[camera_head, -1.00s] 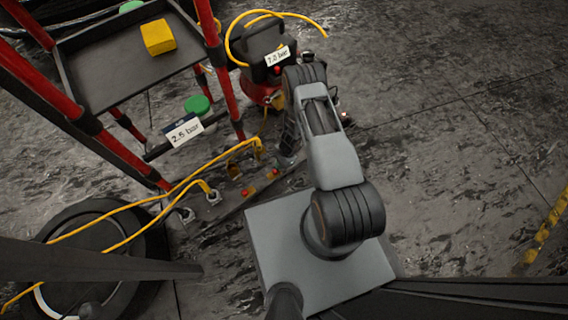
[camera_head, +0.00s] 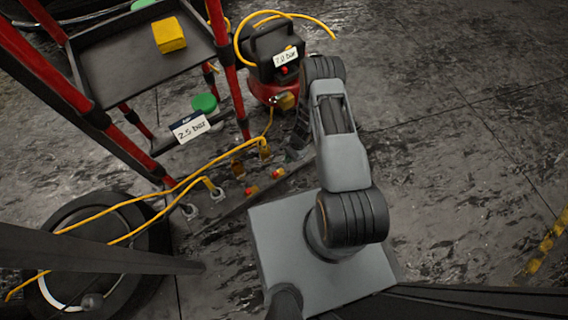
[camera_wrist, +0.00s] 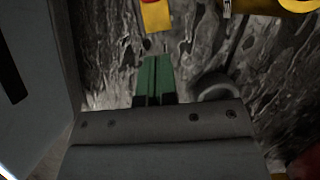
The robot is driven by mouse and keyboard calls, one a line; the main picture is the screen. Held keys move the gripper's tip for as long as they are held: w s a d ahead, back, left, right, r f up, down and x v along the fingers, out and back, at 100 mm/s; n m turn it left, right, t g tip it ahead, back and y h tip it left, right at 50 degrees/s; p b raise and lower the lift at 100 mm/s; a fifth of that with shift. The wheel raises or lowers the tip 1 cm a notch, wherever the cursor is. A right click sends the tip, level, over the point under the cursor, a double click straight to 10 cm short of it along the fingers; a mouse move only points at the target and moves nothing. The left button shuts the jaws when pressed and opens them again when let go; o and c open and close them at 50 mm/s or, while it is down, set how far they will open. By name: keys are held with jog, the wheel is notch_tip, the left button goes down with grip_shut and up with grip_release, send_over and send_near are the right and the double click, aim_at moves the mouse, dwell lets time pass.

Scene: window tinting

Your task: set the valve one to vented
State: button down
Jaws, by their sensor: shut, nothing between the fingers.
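Two small valves with red and yellow parts sit on the low rail on the floor, a left one (camera_head: 251,190) and a right one (camera_head: 278,173). I cannot tell which is valve one, and their handle settings are too small to read. In the wrist view a yellow fitting with a red part (camera_wrist: 155,15) shows at the top edge, cut off by the frame. My gripper (camera_wrist: 154,62) has green fingers, shut together and empty, below that fitting in the picture and apart from it. In the head view my arm mostly hides the gripper, near the right valve.
A red-framed cart with a black tray (camera_head: 125,75) and a yellow block (camera_head: 169,35) stands at left. Yellow hoses (camera_head: 150,195) cross to the rail. A wheel (camera_head: 100,285) lies at lower left.

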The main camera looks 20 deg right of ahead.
jog(key=p+v, duration=0.2)
jog(key=v, duration=0.4)
jog(key=shift+r, duration=0.35)
